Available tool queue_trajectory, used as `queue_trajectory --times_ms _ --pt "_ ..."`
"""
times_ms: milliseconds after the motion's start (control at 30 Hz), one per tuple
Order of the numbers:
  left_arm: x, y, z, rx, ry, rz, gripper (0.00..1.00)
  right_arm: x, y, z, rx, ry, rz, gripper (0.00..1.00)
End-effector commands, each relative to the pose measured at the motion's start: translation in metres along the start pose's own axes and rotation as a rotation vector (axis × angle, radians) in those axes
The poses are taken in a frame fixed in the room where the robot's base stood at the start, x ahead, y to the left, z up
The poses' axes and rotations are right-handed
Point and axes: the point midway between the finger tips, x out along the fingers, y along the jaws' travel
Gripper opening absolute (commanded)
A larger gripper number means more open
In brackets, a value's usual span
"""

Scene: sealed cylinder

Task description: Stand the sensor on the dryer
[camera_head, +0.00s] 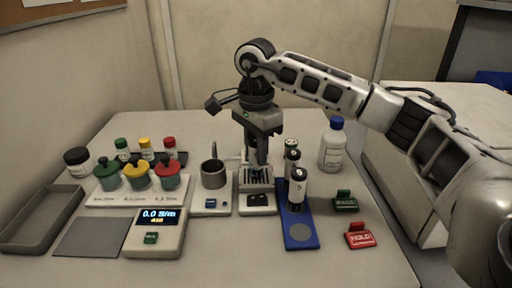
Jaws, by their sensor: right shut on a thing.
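My right gripper (258,168) points straight down over a small pale unit with a slotted top (257,201), which appears to be the dryer. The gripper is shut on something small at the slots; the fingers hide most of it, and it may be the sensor. I cannot tell whether the held thing touches the unit. My left gripper is not in view.
A grey cup (213,174) on a pale base stands left of the unit. Black-and-white cylinders (298,188) stand on or by a blue plate (299,231) to the right. A display meter (155,232), lidded pots (138,175), a grey tray (40,218) and a bottle (333,146) surround them.

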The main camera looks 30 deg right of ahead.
Motion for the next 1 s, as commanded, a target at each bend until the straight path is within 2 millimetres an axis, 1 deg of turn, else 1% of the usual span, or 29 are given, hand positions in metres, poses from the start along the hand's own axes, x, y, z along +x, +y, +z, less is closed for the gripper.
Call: queue_trajectory --times_ms 133,300,333,367,400,633,767,867,1000 --pt "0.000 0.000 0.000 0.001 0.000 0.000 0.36 -0.001 0.000 0.000 0.000 0.000 -0.002 0.02" --pt "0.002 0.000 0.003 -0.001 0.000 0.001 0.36 0.004 0.000 0.000 0.000 -0.001 -0.001 0.02" --pt "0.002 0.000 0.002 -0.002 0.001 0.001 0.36 0.003 0.000 0.000 0.000 -0.001 -0.001 0.37" --pt "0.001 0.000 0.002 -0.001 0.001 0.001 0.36 0.003 0.000 0.000 0.000 -0.001 -0.001 0.45" --pt "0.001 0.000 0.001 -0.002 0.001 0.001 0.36 0.003 0.000 0.000 0.000 -0.001 -0.001 0.50" --pt "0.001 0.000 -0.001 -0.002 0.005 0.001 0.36 0.003 0.000 0.000 0.001 -0.001 -0.001 0.50" --pt "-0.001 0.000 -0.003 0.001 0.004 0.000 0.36 -0.004 0.000 0.000 0.001 -0.001 -0.002 0.50" --pt "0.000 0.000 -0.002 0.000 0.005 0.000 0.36 -0.017 -0.001 0.000 0.001 -0.002 -0.005 0.50" --pt "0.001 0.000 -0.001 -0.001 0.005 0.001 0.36 -0.047 -0.001 0.000 0.001 -0.001 -0.006 0.50"
